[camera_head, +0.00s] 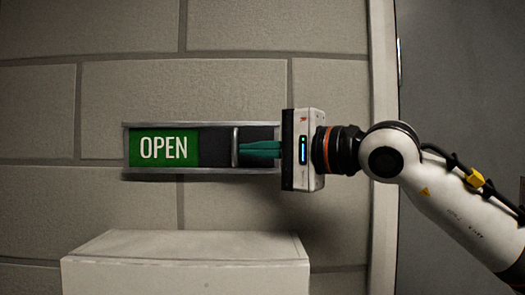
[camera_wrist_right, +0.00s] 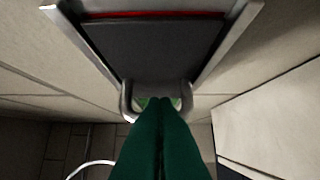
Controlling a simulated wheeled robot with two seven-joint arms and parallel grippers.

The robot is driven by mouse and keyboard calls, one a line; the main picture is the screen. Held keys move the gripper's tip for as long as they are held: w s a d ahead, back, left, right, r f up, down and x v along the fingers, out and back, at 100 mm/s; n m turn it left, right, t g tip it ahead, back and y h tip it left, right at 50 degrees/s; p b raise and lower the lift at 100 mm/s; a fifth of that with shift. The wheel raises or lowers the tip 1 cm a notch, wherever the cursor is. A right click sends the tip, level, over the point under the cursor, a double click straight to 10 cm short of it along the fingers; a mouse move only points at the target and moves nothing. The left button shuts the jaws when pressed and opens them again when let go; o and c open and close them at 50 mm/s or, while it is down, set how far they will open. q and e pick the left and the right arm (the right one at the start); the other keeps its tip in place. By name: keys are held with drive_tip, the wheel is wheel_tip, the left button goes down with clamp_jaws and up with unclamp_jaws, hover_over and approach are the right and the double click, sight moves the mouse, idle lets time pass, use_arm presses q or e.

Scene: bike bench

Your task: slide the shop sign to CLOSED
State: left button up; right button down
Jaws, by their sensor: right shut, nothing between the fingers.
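The shop sign (camera_head: 165,147) is a wide metal-framed slider on the block wall, showing a green OPEN panel at its left and a dark cover on the right. An upright metal handle (camera_head: 235,147) stands out from the dark cover near the sign's middle. My right gripper (camera_head: 243,151) comes in from the right, its green fingers shut and empty, tips right beside the handle. In the right wrist view the handle (camera_wrist_right: 128,100) curves around the fingertips; I cannot tell whether they touch. A thin red strip (camera_wrist_right: 150,14) shows past the dark cover. My left gripper is out of view.
A pale box or cabinet top (camera_head: 185,246) stands below the sign. A white door frame (camera_head: 382,60) and grey door (camera_head: 450,70) are at the right, behind my right arm. The wall left of the sign is clear.

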drive_tip(key=a+b, duration=0.2)
drive_tip(key=a, duration=1.1)
drive_tip(key=shift+b, duration=0.35)
drive_tip(key=w+d+b+v, duration=0.1)
drive_tip(key=b+v, duration=0.4)
drive_tip(key=v, duration=0.7)
drive_tip(key=shift+w+d, duration=0.35)
drive_tip(key=shift+d, duration=0.1)
